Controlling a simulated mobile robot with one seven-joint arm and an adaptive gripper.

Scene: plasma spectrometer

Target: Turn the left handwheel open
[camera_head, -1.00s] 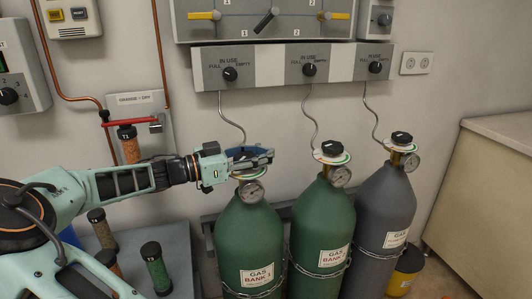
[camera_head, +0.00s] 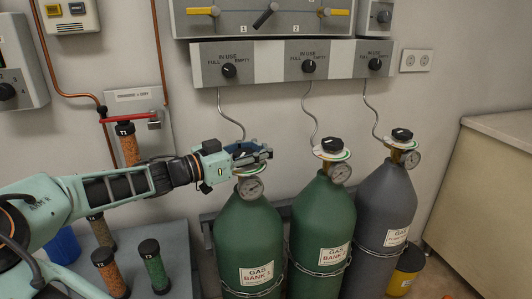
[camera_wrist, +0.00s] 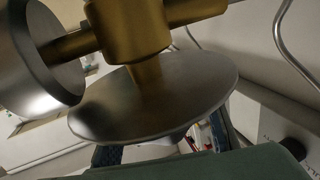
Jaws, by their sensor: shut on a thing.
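The left green gas cylinder (camera_head: 249,235), labelled GAS BANK 1, stands upright with a round gauge (camera_head: 250,188) at its neck. Its handwheel is hidden behind my gripper (camera_head: 251,153), which is shut around it at the top of the valve. In the wrist view, my dark fingers (camera_wrist: 165,143) reach out on both sides below a silver disc (camera_wrist: 160,95). The brass valve body (camera_wrist: 135,30) and the side of the gauge (camera_wrist: 38,60) show above. The grip on the wheel itself is not visible there.
A second green cylinder (camera_head: 321,225) and a grey cylinder (camera_head: 386,205), both with black handwheels, stand to the right. A panel with knobs (camera_head: 290,65) is on the wall above, with thin pipes running down. Capped tubes (camera_head: 153,265) stand at the lower left.

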